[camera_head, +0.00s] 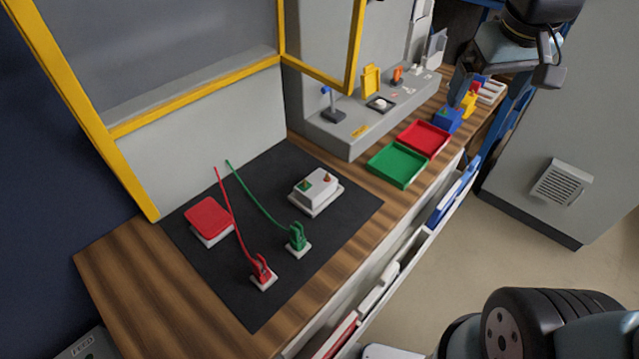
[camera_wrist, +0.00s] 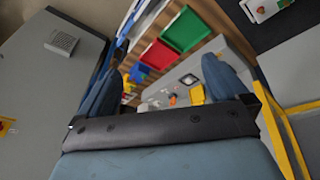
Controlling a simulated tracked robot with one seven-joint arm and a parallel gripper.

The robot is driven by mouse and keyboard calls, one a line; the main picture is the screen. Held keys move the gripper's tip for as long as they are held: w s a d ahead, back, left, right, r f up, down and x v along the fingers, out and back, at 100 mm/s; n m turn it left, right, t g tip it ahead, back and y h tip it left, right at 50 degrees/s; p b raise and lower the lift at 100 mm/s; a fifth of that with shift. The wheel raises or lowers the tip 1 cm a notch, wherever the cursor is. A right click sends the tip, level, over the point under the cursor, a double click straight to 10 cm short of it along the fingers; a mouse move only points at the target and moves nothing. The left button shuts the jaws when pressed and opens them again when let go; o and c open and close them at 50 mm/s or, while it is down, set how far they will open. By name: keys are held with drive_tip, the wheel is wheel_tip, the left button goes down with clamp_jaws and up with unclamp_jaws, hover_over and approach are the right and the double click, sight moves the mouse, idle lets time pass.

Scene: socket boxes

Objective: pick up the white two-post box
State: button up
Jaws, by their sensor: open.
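The white two-post box (camera_head: 317,187) stands on a white base on the black mat (camera_head: 350,208). A green post and a reddish post rise from its top. In the wrist view the box (camera_wrist: 258,10) is at the top right, partly cut off by the frame edge. My gripper (camera_wrist: 165,52) is open, its two blue fingers wide apart with nothing between them. It is well away from the box, at the upper right in the head view.
A red-topped box (camera_head: 209,217), a red plug (camera_head: 263,273) and a green plug (camera_head: 297,238) with cables share the mat. Green (camera_head: 398,184) and red (camera_head: 446,152) trays lie right of it. A yellow frame (camera_head: 195,97) stands behind; a grey shelf (camera_head: 345,135) adjoins.

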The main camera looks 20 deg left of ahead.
drive_tip(key=w+a+f+n+g, duration=0.1)
drive_tip(key=a+f+n, duration=0.15)
drive_tip(key=a, duration=0.55)
drive_tip(key=w+a+f+n+g, duration=0.1)
drive_tip(key=w+a+f+n, duration=0.1)
drive_tip(key=a+f, duration=0.35)
drive_tip(key=n+g, duration=0.2)
drive_tip(key=n, duration=0.2)
hover_over(316, 183)
drive_tip(key=f, duration=1.4)
drive_tip(key=shift+w+a+f, duration=0.15)
drive_tip(key=shift+a+f, duration=0.05)
drive_tip(key=shift+d+f, duration=0.15)
drive_tip(key=shift+f, duration=2.45)
drive_tip(key=c, duration=0.6)
